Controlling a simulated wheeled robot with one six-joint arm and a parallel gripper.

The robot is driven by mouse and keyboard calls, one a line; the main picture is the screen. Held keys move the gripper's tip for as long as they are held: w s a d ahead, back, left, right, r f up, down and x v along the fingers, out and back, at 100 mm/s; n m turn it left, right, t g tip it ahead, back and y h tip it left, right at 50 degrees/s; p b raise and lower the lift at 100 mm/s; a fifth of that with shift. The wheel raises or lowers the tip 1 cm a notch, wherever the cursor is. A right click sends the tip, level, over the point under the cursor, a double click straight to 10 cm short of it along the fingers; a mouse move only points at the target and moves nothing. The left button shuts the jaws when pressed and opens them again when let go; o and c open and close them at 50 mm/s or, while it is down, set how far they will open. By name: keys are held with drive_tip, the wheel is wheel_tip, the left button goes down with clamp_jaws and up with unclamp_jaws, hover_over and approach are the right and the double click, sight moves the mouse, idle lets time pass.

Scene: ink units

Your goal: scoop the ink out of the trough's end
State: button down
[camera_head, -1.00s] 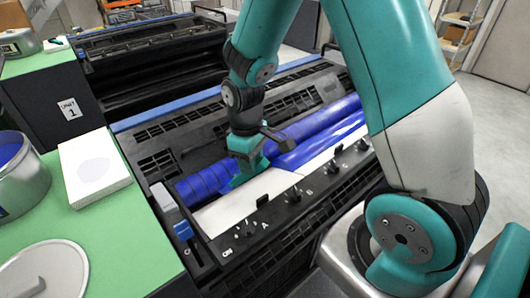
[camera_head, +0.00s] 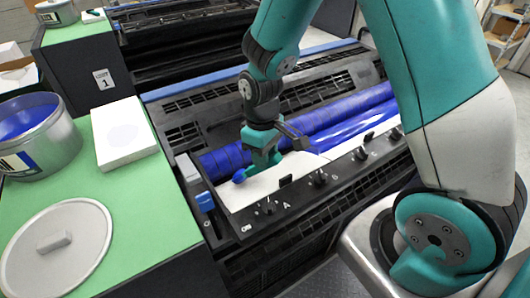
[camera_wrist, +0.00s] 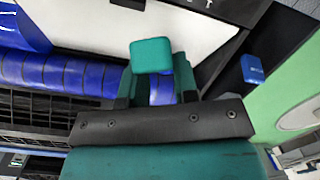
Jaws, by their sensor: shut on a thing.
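My gripper (camera_head: 262,158) is over the left end of the trough (camera_head: 245,196), shut on a teal scoop (camera_wrist: 152,56). In the head view the scoop is mostly hidden by the gripper, and a lump of blue ink (camera_head: 239,176) shows at its lower left tip. Some blue also shows between the jaws in the wrist view. The trough's white floor is bare around the tip. Blue ink (camera_head: 345,136) lies farther right in the trough, along the blue roller (camera_head: 222,156). I cannot tell whether the scoop touches the floor.
A green-topped cabinet (camera_head: 165,222) stands left of the press. It bears an open ink tin (camera_head: 50,160), a round lid (camera_head: 45,262) and a white pad (camera_head: 112,158). Knobs line the front rail.

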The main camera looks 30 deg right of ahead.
drive_tip(key=shift+f+b, duration=0.4)
drive_tip(key=shift+f, duration=0.25)
idle(0.6)
idle(0.3)
wheel_tip(320, 180, up, 11)
drive_tip(key=p, duration=0.9)
